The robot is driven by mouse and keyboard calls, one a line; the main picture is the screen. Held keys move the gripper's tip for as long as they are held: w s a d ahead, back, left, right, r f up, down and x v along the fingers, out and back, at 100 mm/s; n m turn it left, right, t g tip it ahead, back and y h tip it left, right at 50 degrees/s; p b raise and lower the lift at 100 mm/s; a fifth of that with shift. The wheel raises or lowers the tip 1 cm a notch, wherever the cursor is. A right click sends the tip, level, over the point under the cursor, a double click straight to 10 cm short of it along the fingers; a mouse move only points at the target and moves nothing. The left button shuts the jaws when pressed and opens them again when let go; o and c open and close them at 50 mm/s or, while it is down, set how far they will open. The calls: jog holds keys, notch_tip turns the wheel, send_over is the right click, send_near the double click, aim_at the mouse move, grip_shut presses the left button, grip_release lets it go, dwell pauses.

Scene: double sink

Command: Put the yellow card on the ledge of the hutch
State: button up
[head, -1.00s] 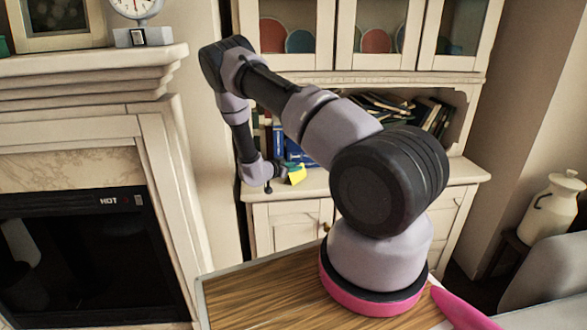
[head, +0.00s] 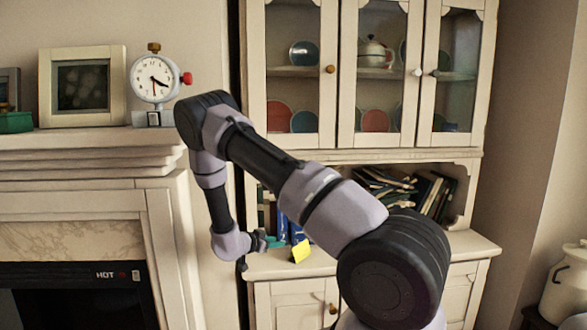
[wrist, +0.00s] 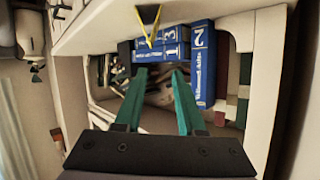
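The yellow card (head: 300,251) is at the hutch's ledge (head: 276,266), in front of the blue books. It looks tilted; I cannot tell whether it leans on the books. My gripper (head: 272,242) is just left of the card, with a gap between them. In the wrist view my gripper (wrist: 159,73) has its two teal fingers apart and nothing between them.
Blue volumes (wrist: 203,65) stand close beyond my fingers. More books (head: 410,190) lean and lie on the hutch shelf at right. Glass cabinet doors (head: 375,80) are above. A mantel (head: 90,150) with a clock (head: 154,78) and frame is left of my arm.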

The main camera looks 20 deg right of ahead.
jog(key=w+a+r+t+y, duration=0.1)
jog(key=w+a+r+y, duration=0.15)
jog(key=r, duration=0.45)
jog(key=w+a+r+t+y, duration=0.1)
jog(key=a+r+y, duration=0.1)
jog(key=r+y, duration=0.35)
jog(key=s+a+r+n+y, duration=0.2)
jog(key=s+r, duration=0.1)
jog(key=r, duration=0.6)
jog(key=s+a+r+n+y, duration=0.1)
jog(key=s+a+r+y, duration=0.15)
jog(key=r, duration=0.65)
jog(key=s+r+n+y, duration=0.2)
jog(key=s+r, duration=0.4)
jog(key=s, duration=0.1)
jog(key=s+d+r+n+g, duration=0.1)
jog(key=s+r+n, duration=0.1)
jog(key=s, duration=1)
jog(key=s+d+r+n+g, duration=0.1)
jog(key=s+d+r+n, duration=0.1)
jog(key=s, duration=1.1)
jog(key=shift+h, duration=0.45)
jog(key=shift+r, duration=0.1)
